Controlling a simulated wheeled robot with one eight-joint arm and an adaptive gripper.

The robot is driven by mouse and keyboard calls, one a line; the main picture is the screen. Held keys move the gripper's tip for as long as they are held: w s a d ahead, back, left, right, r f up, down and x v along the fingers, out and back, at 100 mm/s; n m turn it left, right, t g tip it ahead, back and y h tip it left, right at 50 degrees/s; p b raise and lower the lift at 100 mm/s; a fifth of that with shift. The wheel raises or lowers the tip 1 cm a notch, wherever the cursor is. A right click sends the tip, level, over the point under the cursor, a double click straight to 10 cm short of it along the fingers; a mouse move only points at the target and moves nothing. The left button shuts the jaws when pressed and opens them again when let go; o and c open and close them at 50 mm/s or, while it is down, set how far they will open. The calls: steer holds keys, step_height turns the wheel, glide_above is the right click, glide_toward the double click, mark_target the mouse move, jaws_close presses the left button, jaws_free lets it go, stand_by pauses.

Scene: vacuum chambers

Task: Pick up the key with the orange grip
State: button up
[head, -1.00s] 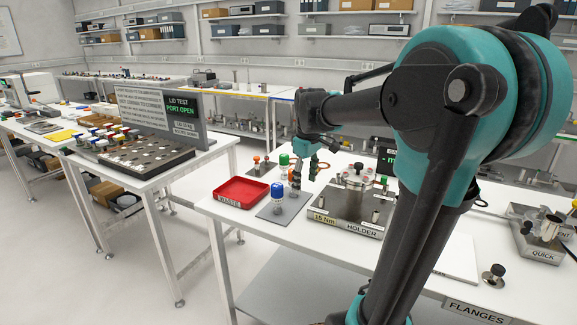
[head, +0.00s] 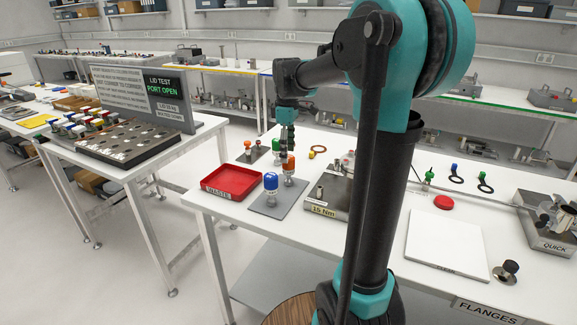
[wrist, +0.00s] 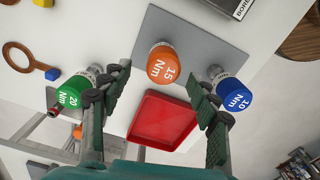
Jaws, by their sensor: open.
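The key with the orange grip, marked 15 Nm (wrist: 163,64), stands on a grey plate (wrist: 186,38). In the head view its orange grip (head: 290,166) shows just below my gripper (head: 287,140). In the wrist view my gripper (wrist: 160,80) is open, with one finger on each side of the orange grip in the picture. I see no contact with it. The blue 10 Nm key (wrist: 232,93) stands close by the right finger. The green 20 Nm key (wrist: 74,92) is beside the left finger, partly covered by it.
A red waste tray (head: 232,183) lies left of the plate. The holder (head: 330,195) stands to the right, partly hidden by my arm. A copper-coloured ring (head: 318,149) lies behind. A white pad (head: 445,240) lies farther right.

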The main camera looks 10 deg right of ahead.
mark_target(288, 167)
steer(key=shift+s+f, duration=0.2)
steer(key=shift+f, duration=3.25)
steer(key=c, duration=1.3)
steer(key=shift+r, duration=0.1)
step_height(288, 167, up, 20)
